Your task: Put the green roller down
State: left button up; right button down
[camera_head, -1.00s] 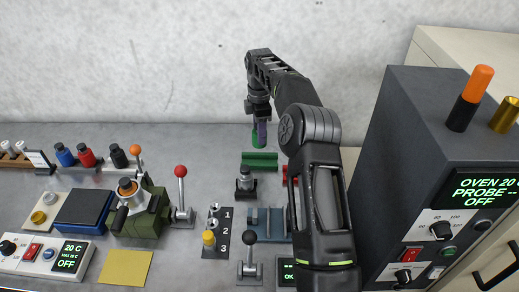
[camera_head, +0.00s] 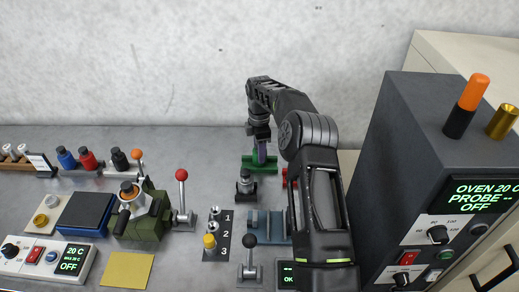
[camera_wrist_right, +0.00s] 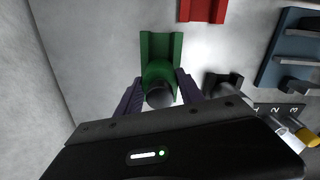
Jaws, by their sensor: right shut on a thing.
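The green roller (camera_wrist_right: 156,70) has a dark round end and sits between the purple fingers of my right gripper (camera_wrist_right: 159,84) in the right wrist view. My right gripper (camera_head: 261,156) is shut on it and reaches down at the green cradle (camera_head: 247,164) in the head view. The green cradle (camera_wrist_right: 161,43) lies directly behind the roller in the wrist view. Whether the roller touches the cradle's trough I cannot tell. My left gripper is out of view.
A red cradle (camera_wrist_right: 204,10) is beside the green one, partly behind my arm in the head view. A small black stand (camera_head: 246,185) and a blue-grey fixture (camera_head: 265,222) are nearer. The oven (camera_head: 420,155) stands at right. The table behind the cradle is clear up to the wall.

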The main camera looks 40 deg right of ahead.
jog(key=c, duration=1.2)
grip_release()
jog(key=shift+f, duration=0.15)
jog(key=o, duration=0.5)
jog(key=shift+c, duration=0.2)
jog(key=shift+r, duration=0.45)
notch_tip(320, 180, up, 7)
jog(key=shift+b, duration=0.65)
